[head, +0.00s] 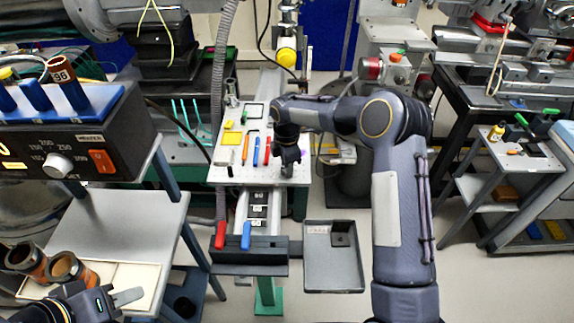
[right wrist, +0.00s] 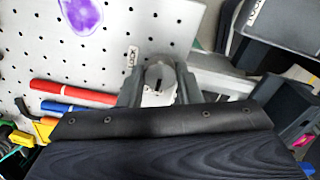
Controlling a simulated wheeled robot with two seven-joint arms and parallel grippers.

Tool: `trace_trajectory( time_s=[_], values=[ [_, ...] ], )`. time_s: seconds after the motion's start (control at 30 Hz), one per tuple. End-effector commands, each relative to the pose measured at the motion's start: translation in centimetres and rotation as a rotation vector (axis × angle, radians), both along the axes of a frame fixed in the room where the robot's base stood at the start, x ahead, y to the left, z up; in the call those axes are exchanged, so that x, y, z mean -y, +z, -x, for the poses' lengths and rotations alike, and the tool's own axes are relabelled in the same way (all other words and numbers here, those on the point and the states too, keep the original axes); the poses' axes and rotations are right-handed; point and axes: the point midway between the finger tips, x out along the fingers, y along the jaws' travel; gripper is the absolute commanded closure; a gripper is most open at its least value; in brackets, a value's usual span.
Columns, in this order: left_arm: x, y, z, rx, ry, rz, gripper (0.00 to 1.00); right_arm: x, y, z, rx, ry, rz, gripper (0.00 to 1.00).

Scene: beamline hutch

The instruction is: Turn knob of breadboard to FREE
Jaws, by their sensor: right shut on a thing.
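The breadboard (head: 218,172) is a pale perforated plate in the middle of the head view; its holes also show in the right wrist view (right wrist: 60,60). My right gripper (head: 291,168) points down at the breadboard's right edge. In the head view my arm and gripper hide the knob. My left gripper (head: 126,299) is at the lower left, away from the breadboard; its jaw gap is unclear.
Red, blue and other coloured pens (right wrist: 75,93) lie on the breadboard close to the gripper. A grey tray (head: 330,270) is below right of it. A dark rack (head: 235,262) holds red and blue handles. A heater box (head: 75,140) stands on the left.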

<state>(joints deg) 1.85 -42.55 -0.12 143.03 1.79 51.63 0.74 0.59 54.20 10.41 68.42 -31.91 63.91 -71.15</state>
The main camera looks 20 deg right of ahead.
Motion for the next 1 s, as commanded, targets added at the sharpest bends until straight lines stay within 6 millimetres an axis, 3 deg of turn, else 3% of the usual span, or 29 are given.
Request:
trace_trajectory(
  time_s=[0.33, 0.37, 0.5, 0.83, 1.0],
  values=[
    [0.0, 0.0, 0.0, 0.0, 0.0, 0.0, 0.64, 0.0, 0.1, -0.1, 0.003, 0.004, 0.001, 0.92],
    [0.0, 0.0, 0.0, 0.0, 0.0, 0.0, 0.64, 0.0, 0.1, -0.1, 0.003, 0.004, 0.001, 0.65],
    [0.0, 0.0, 0.0, 0.0, 0.0, 0.0, 0.64, 0.0, 0.1, -0.1, 0.002, 0.003, 0.001, 0.47],
    [0.0, -0.1, 0.0, 0.0, 0.0, 0.0, 0.64, 0.0, 0.4, -0.1, 0.003, 0.002, 0.0, 0.47],
    [0.0, -0.5, 0.0, 0.0, 0.0, 0.0, 0.64, 0.0, 2.7, -0.1, 0.006, 0.002, 0.0, 0.47]
  ],
)
